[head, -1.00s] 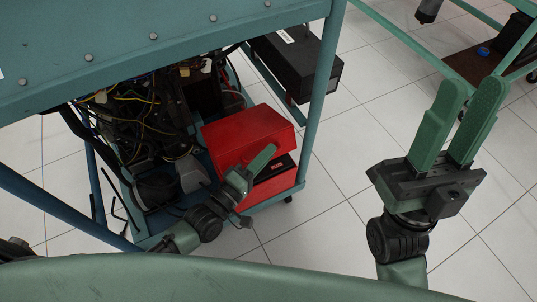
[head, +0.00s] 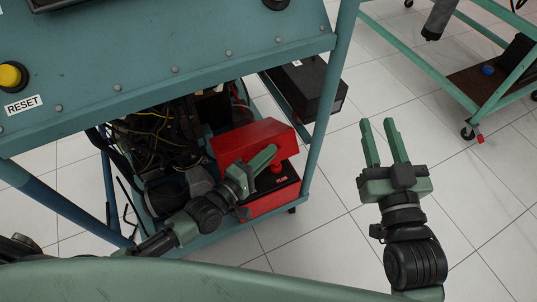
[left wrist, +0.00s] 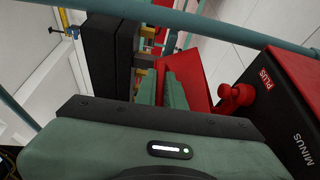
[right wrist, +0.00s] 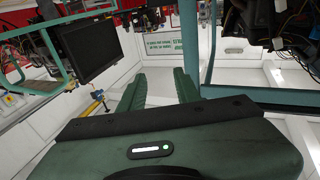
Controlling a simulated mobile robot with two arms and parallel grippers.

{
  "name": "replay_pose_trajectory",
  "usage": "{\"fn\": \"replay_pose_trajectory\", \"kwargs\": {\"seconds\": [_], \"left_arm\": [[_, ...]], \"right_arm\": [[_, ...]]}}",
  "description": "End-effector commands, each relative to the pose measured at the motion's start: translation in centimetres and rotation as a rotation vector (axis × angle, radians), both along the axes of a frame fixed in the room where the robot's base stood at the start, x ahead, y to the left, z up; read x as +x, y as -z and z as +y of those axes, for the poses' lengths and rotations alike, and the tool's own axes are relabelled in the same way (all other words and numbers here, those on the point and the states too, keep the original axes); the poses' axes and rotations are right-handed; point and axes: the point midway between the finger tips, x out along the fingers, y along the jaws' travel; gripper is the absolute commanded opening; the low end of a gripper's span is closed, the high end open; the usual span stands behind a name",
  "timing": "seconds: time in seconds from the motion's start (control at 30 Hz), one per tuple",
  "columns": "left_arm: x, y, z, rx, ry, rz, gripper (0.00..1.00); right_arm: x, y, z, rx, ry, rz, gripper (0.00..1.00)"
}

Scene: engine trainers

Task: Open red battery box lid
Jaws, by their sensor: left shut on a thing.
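The red battery box lid (head: 250,137) is tilted up on the cart's lower shelf, leaving a gap at the front. Below it, the black battery top (head: 284,181), marked PLUS, shows with a red terminal, over the red box base (head: 262,206). My left gripper (head: 268,156) is at the lid's front and shut on it; the exact contact is partly hidden. In the left wrist view the lid (left wrist: 196,79) is beside the fingers, and the red terminal (left wrist: 236,97) and PLUS and MINUS labels are to the right. My right gripper (head: 386,142) is open and empty over the floor.
The blue cart top (head: 180,60) overhangs the box, and a cart post (head: 328,105) stands right of it. Tangled wires (head: 150,140) lie to the left. A black box (head: 308,88) is behind the post.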

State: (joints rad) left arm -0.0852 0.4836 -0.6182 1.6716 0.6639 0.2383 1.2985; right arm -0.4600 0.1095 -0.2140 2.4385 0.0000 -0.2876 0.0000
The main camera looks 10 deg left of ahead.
Motion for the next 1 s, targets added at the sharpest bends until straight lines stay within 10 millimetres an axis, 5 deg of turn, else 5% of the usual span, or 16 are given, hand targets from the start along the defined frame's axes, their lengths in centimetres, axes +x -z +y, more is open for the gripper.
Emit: {"fn": "replay_pose_trajectory", "kwargs": {"seconds": [0.43, 0.47, 0.83, 1.0], "left_arm": [[0.1, 0.0, 0.1, 0.000, -0.002, 0.001, 0.00], [0.1, 0.0, 0.1, 0.000, -0.002, 0.002, 0.18], [-0.2, 0.0, 0.2, 0.000, 0.000, 0.004, 0.19], [-2.2, -0.1, 1.4, 0.001, 0.000, 0.006, 0.19]], "right_arm": [[0.0, 0.3, 0.0, -0.003, 0.001, 0.014, 0.33], [0.0, 0.3, 0.0, -0.003, 0.001, 0.014, 0.33], [0.0, 0.2, 0.0, -0.004, 0.001, 0.016, 0.33], [-0.1, 2.6, -0.4, -0.036, 0.009, 0.138, 0.33]]}}
